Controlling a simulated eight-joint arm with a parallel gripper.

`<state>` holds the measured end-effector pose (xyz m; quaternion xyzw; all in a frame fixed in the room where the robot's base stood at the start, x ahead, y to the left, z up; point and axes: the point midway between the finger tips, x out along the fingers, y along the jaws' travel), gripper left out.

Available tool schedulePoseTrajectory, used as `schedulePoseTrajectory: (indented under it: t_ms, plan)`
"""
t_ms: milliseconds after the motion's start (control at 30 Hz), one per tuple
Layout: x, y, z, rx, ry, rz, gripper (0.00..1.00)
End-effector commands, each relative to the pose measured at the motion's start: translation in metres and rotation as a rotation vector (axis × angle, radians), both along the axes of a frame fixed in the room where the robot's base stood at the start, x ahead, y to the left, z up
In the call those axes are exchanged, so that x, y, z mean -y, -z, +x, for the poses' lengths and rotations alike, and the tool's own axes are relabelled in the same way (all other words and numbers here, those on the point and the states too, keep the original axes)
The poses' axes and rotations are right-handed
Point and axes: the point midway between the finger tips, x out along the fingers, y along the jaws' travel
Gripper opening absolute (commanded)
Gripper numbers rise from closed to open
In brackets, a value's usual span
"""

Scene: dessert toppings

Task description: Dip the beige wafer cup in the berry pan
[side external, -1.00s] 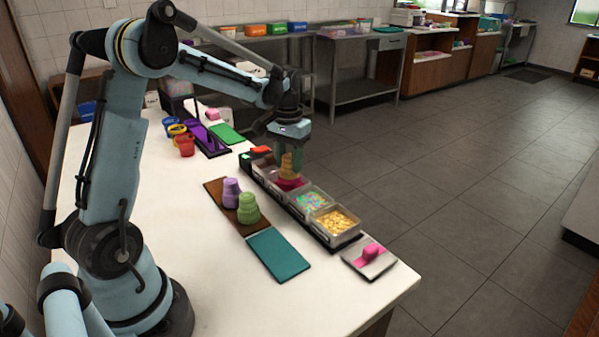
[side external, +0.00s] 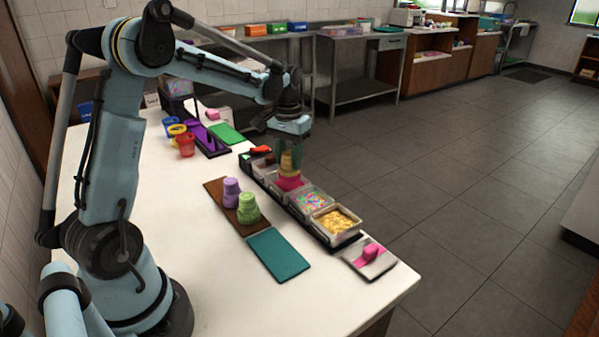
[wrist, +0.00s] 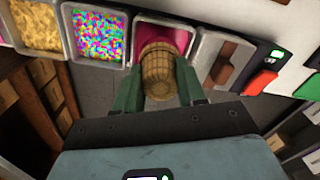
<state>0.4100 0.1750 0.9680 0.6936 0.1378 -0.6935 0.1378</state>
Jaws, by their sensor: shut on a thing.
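My gripper (side external: 289,155) is shut on the beige wafer cup (wrist: 158,72), which shows between the green fingers in the wrist view. The cup also shows in the side view (side external: 287,163), roughly upright. It is at the berry pan (wrist: 177,36), which holds a bright pink topping and also shows in the side view (side external: 291,184). The cup's far end overlaps the pink area in both views. I cannot tell whether it touches the topping or is just above it.
Purple (side external: 231,192) and green cups (side external: 248,208) stand on a brown board. A teal mat (side external: 278,254) lies nearby.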

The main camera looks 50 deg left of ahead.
Motion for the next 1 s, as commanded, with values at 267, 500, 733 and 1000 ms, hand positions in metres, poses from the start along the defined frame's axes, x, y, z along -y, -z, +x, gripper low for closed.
schedulePoseTrajectory:
  t_ms: [267, 500, 733, 1000]
  plan:
    - [0.000, -0.010, 0.000, 0.000, 0.000, 0.000, 0.23]
    - [0.000, -0.032, 0.000, 0.000, 0.000, 0.000, 0.23]
    - [0.000, -0.045, 0.000, 0.000, 0.000, 0.000, 0.23]
    - [0.000, -0.045, 0.000, 0.000, 0.000, 0.000, 0.23]
